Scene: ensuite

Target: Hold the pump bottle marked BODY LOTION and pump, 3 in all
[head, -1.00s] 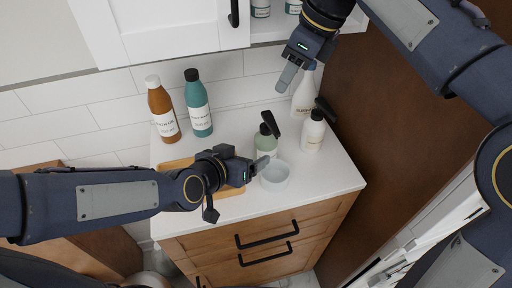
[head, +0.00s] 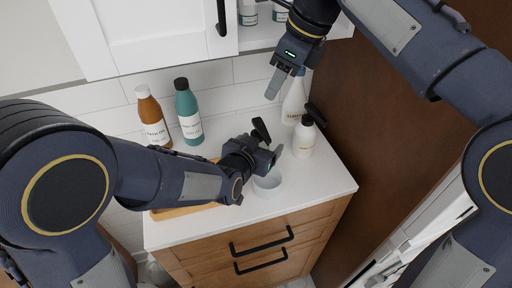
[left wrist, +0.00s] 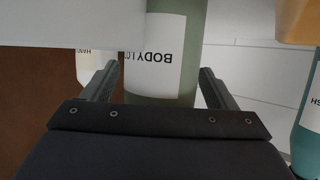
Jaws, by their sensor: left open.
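The grey-green bottle marked BODY LOTION (left wrist: 185,75) shows upside down in the left wrist view, part of its label hidden by a white shape. In the head view its black pump head (head: 261,130) shows, with its body mostly hidden by my left gripper (head: 274,156). My left gripper is open; in the left wrist view its fingers (left wrist: 155,88) stand on either side of the bottle, with a gap at each side. My right gripper (head: 275,83) hangs above the back of the counter, left of the white spray bottle; its finger gap does not show clearly.
A white dish (head: 267,183) stands in front of the bottle. A white pump bottle (head: 304,138) and a white spray bottle (head: 294,103) stand right. Amber (head: 152,118) and teal (head: 188,112) bottles stand back left. A wooden tray (head: 180,211) lies behind my left arm.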

